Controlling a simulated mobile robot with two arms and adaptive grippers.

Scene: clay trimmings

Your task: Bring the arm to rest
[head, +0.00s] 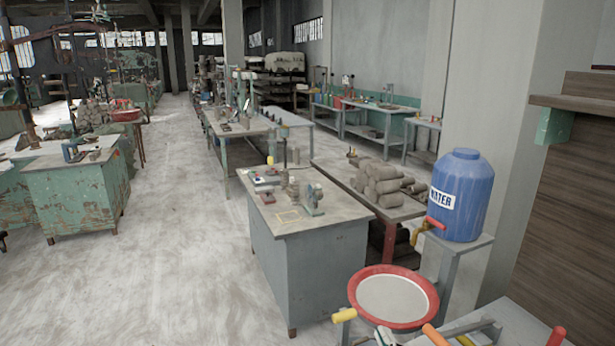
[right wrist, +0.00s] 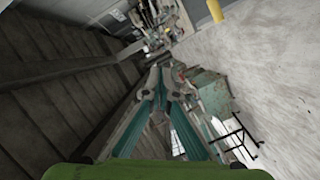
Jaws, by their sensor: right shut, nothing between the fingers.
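My right gripper (right wrist: 160,78) shows in the right wrist view, with grey and teal fingers that come together at the tips. It is shut and nothing shows between the fingertips. Behind the fingers the view is tilted, with the floor on the right and a dark planked surface on the left. I cannot clearly make out the right gripper in the head view. My left gripper is in neither view.
A grey workbench (head: 318,262) holds small tools. A red-rimmed basin (head: 393,297) and a blue water barrel (head: 461,195) stand at right, near a table of clay rolls (head: 385,185). A green bench (head: 75,190) is at left. The floor (head: 170,240) between is clear.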

